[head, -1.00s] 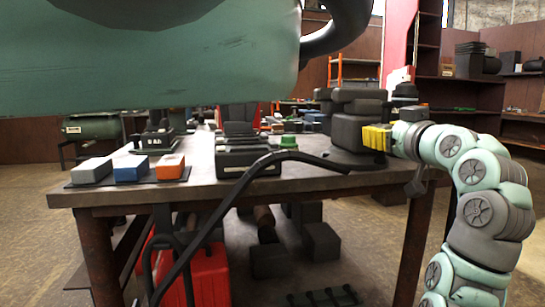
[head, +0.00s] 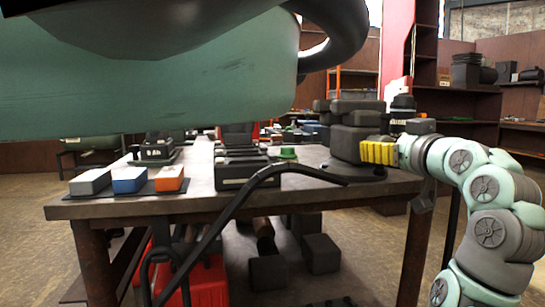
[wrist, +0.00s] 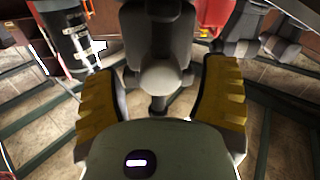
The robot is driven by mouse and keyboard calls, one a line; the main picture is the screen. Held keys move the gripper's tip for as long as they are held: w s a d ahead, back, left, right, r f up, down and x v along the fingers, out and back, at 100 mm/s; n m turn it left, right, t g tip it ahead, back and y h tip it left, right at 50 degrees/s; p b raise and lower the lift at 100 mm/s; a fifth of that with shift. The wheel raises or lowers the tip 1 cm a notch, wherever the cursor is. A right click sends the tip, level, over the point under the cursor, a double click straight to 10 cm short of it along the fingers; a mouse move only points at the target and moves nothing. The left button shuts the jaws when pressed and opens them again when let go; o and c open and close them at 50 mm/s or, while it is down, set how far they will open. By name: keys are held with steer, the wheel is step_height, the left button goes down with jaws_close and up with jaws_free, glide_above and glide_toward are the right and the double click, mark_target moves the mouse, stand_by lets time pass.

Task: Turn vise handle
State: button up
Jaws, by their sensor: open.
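A dark grey vise (head: 358,132) stands at the right end of the workbench. My gripper (head: 378,152), with yellow finger pads, is at the vise's right side in the head view. In the wrist view my gripper (wrist: 162,100) is open, one yellow finger on each side. A rounded grey vise part (wrist: 160,75) with a thin dark bar (wrist: 158,105), perhaps the handle, lies between the fingers, with gaps on both sides. A grey lever-like piece (head: 424,196) hangs below my wrist in the head view; I cannot tell if it is the handle.
The workbench (head: 215,200) holds blocks (head: 130,180), a black case (head: 245,172) and a black bent bar (head: 255,180). A large green body (head: 150,85) hangs overhead. A red container (head: 205,285) is below. Shelves (head: 455,108) stand behind at right.

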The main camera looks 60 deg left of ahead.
steer(key=shift+v, duration=2.9)
